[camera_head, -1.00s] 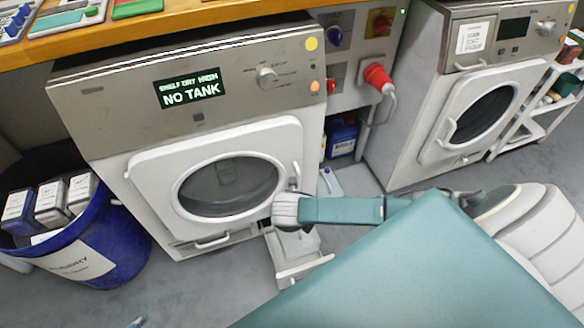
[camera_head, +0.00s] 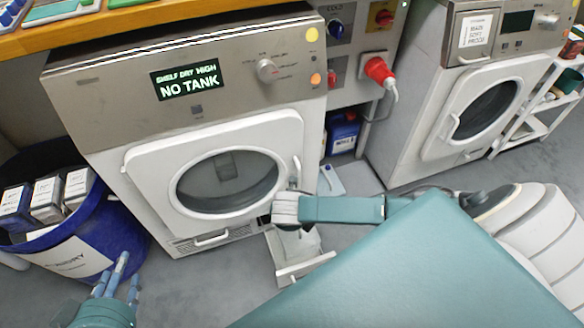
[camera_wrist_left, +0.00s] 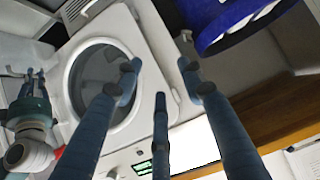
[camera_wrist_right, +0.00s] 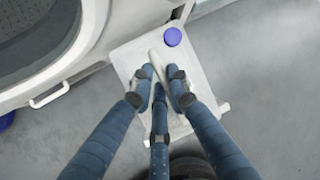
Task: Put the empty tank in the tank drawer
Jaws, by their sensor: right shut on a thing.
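The tank (camera_wrist_right: 143,52) is pale, with a blue cap, in the right wrist view. My right gripper (camera_wrist_right: 160,80) is shut on its handle. In the head view the tank (camera_head: 291,243) is partly hidden under my right gripper (camera_head: 286,209), at the lower right of the dryer. A pale drawer-like part with a front edge (camera_head: 305,272) juts out there, seemingly the tank drawer; I cannot tell whether the tank rests in it or hangs above it. My left gripper (camera_head: 118,280) is open and empty at the lower left; its spread fingers fill the left wrist view (camera_wrist_left: 160,95).
The dryer (camera_head: 225,130) shows "NO TANK" and its round door is shut. A blue tub (camera_head: 100,235) with several boxes stands left. A second dryer (camera_head: 465,120) stands right.

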